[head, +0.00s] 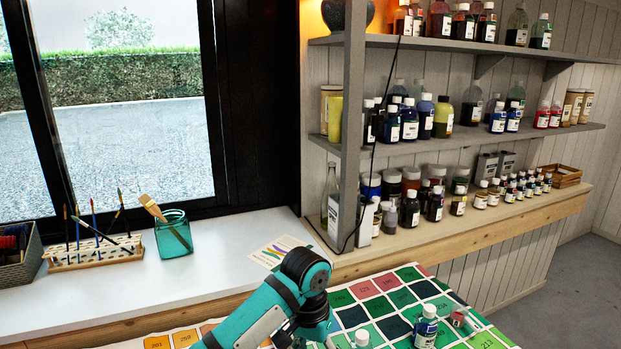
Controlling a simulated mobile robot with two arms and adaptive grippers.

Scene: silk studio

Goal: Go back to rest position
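One of my teal and black arms rises from the bottom edge of the head view, left of centre, and bends at a dark joint. Its far end points down over the front of the colour-chart cloth (405,272), and its fingers are not visible. My other arm does not show. A bottle with a white cap and blue contents (426,327) stands on the cloth to the right of the arm. A small bottle with a red part (460,317) is beside it. A white cap (362,338) shows at the bottom edge.
A white counter (110,295) under the window holds a brush rack (95,254), a teal glass jar (174,235) with a brush, a dark basket (22,262) and a paper sheet (279,252). Shelves (470,133) of paint bottles stand behind the cloth. The counter's middle is clear.

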